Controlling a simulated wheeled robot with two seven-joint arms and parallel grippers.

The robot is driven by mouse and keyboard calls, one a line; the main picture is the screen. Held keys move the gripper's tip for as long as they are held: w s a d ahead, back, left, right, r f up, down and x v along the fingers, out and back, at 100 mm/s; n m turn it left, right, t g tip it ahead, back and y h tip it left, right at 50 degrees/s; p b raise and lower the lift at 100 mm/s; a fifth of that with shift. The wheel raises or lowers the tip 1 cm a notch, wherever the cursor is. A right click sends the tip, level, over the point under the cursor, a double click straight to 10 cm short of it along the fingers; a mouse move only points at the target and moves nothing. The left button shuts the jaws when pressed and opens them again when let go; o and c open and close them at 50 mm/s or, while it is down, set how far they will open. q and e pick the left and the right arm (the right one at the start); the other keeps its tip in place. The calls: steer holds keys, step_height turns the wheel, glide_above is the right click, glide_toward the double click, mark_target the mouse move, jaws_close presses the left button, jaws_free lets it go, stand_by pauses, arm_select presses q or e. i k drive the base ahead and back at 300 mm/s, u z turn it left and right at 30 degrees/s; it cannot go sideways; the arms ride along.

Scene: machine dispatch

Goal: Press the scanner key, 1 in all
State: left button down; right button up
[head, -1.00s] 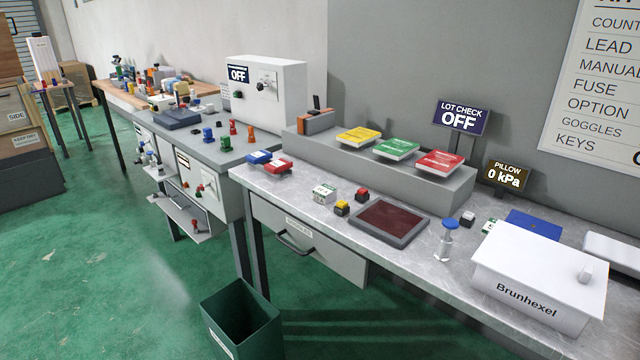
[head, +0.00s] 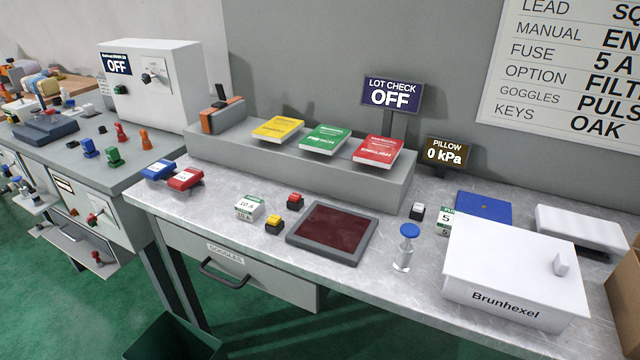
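A flat scanner-like pad (head: 332,233) with a dark red glass top and grey frame lies on the metal bench. Beside its left edge sit a small yellow key (head: 274,224) and a small red key (head: 295,200), each on a dark base. A small white key (head: 417,211) on a dark base sits to the right of the pad. I see no label telling which is the scanner key. The lot check sign (head: 391,95) behind reads OFF. Neither of my grippers is in view.
A blue-topped plunger (head: 408,245) and the white Brunhexel box (head: 515,270) stand right of the pad. A 10 A carton (head: 249,208) stands left of the keys. Yellow, green and red booklets lie on the grey riser (head: 300,165). A green bin (head: 175,340) is below.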

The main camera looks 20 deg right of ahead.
mark_target(295, 197)
steer(key=z, duration=0.45)
steer(key=i, duration=0.35)
steer(key=z, duration=0.4)
